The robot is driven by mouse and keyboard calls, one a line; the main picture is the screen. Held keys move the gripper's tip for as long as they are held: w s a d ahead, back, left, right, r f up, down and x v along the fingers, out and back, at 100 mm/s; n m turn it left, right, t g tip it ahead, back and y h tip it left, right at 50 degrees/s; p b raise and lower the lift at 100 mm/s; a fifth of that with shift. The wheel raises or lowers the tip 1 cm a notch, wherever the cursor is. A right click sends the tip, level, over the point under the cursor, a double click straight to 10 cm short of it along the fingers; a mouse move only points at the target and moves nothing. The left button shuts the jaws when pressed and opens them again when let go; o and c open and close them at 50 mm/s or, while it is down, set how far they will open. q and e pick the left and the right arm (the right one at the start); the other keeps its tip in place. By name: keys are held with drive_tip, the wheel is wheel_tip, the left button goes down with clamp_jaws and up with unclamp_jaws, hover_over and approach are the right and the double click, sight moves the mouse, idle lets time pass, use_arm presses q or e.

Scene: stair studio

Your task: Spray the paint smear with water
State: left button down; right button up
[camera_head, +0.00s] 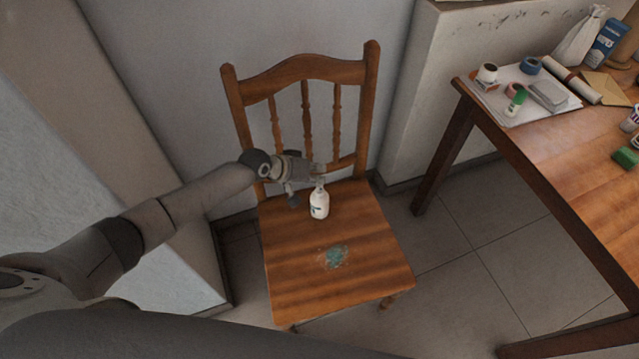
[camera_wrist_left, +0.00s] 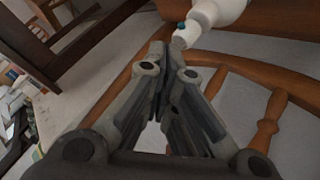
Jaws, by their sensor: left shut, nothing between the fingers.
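A teal paint smear (camera_head: 334,257) marks the front part of the wooden chair's seat (camera_head: 290,268). A white spray bottle (camera_head: 319,205) stands upright on the seat, behind the smear. My left gripper (camera_head: 318,172) is at the bottle's top, over the back of the seat. In the left wrist view the gripper's fingers (camera_wrist_left: 163,50) are closed together with nothing between them. The bottle (camera_wrist_left: 215,14) shows there just beyond the fingertips, its nozzle close to them; I cannot tell whether they touch. My right gripper is not in view.
The chair's backrest (camera_head: 305,72) rises right behind the gripper. A wooden table (camera_head: 585,165) at the right holds tape rolls (camera_head: 529,66), a green block (camera_head: 625,157) and other supplies. Tiled floor (camera_head: 465,290) lies between chair and table.

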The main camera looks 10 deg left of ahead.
use_arm(q)
drive_tip(key=shift+f+b, duration=0.3)
drive_tip(key=shift+f, duration=0.2)
drive_tip(key=shift+r, duration=0.15)
drive_tip(key=shift+r+p, duration=0.8)
drive_tip(key=shift+p, duration=0.05)
wheel_tip(320, 180, up, 6)
drive_tip(key=p, duration=0.5)
drive_tip(key=shift+p, duration=0.3)
idle(0.5)
